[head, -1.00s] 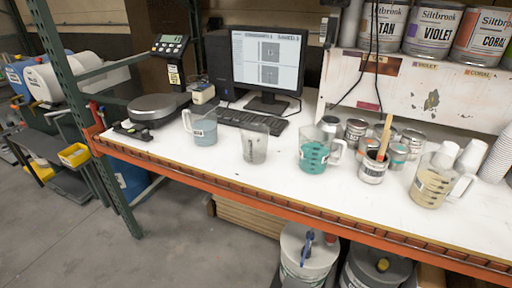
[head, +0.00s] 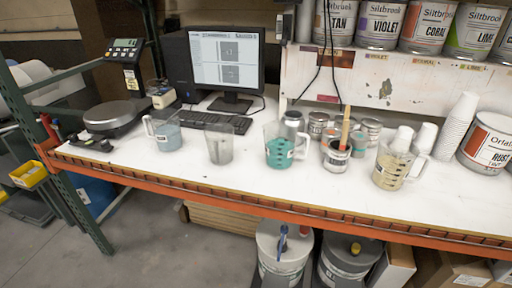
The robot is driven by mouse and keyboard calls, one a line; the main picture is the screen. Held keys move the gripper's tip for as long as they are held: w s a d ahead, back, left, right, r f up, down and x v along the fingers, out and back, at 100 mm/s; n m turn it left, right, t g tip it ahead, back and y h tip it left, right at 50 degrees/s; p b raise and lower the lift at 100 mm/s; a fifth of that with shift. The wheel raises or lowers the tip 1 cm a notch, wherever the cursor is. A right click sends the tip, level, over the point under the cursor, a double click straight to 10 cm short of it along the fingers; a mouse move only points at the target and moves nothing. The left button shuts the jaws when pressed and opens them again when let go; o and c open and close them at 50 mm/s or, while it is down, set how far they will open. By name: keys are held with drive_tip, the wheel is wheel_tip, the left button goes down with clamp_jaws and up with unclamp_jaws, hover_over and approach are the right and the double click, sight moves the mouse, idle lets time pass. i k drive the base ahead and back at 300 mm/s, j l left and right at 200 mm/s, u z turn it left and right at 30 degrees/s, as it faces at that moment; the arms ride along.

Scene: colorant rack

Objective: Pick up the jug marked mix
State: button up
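Several clear jugs stand upright in a row on the white bench (head: 250,190) in the head view. From left to right: a jug with pale blue-grey content (head: 166,136), handle to the left; a greyish, nearly clear jug (head: 219,147); a jug with teal content (head: 280,151), handle to the right; and a jug with beige content (head: 389,172), handle to the right. Small labels or marks show on some, but I cannot read the word mix on any. My gripper is not in view.
A can with a wooden stick (head: 336,157) stands between the teal and beige jugs, with small cans behind. A scale (head: 115,113), keyboard (head: 213,122) and monitor (head: 228,58) are at left. Paper cups (head: 455,125) and a large can (head: 489,143) are at right. The front strip is clear.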

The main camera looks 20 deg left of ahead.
sight(280, 137)
drive_tip(key=i+j, duration=0.1)
drive_tip(key=j, duration=0.25)
drive_tip(key=i+j, duration=0.1)
drive_tip(key=j, duration=0.25)
drive_tip(key=i+j, duration=0.1)
drive_tip(key=j, duration=0.25)
drive_tip(key=i+j, duration=0.1)
drive_tip(key=j, duration=0.25)
